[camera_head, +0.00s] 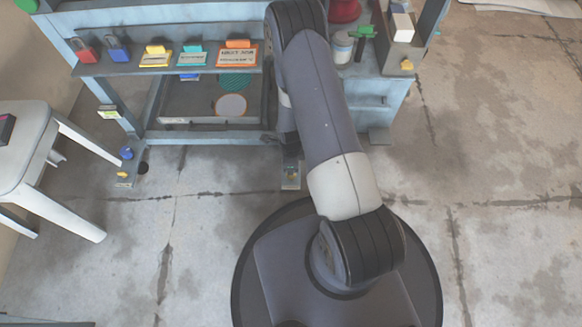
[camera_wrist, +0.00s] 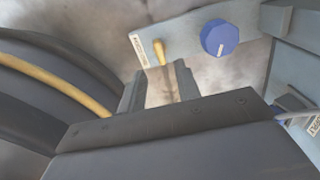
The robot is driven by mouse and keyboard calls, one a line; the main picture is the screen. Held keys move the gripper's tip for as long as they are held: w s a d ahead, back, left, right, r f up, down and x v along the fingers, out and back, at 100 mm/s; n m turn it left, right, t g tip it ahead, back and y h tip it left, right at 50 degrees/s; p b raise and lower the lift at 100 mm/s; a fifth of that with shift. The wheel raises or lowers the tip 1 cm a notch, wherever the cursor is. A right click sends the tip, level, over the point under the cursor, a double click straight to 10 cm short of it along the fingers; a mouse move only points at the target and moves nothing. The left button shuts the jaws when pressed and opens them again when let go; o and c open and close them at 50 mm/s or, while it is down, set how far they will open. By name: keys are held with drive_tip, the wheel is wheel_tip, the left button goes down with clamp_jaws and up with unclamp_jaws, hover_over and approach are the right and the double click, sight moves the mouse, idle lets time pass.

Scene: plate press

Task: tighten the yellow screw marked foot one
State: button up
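In the wrist view a yellow screw (camera_wrist: 159,52) stands up from a light blue-grey foot plate (camera_wrist: 185,28). A small white label (camera_wrist: 139,50) lies beside it, its writing too small to read. My gripper (camera_wrist: 158,80) is open, and the screw shows beyond the gap between its fingers; whether they touch it I cannot tell. In the head view a yellow piece (camera_head: 123,174) sits on the bench's left foot. Another foot plate (camera_head: 291,176) shows near my arm. My gripper is hidden in the head view. Which foot the wrist view shows is unclear.
A blue knob (camera_wrist: 219,37) with a white mark stands on the plate right of the screw. A blue-grey bench leg (camera_wrist: 292,55) rises at the right. In the head view a white stool (camera_head: 25,150) stands left of the workbench (camera_head: 160,62). The floor right of my base is clear.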

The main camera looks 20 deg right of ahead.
wheel_tip(320, 180, up, 4)
drive_tip(key=shift+r+p, duration=0.15)
drive_tip(key=shift+p, duration=0.4)
wheel_tip(320, 180, down, 11)
drive_tip(key=b, duration=0.4)
drive_tip(key=shift+b, duration=0.3)
drive_tip(key=shift+r, duration=0.1)
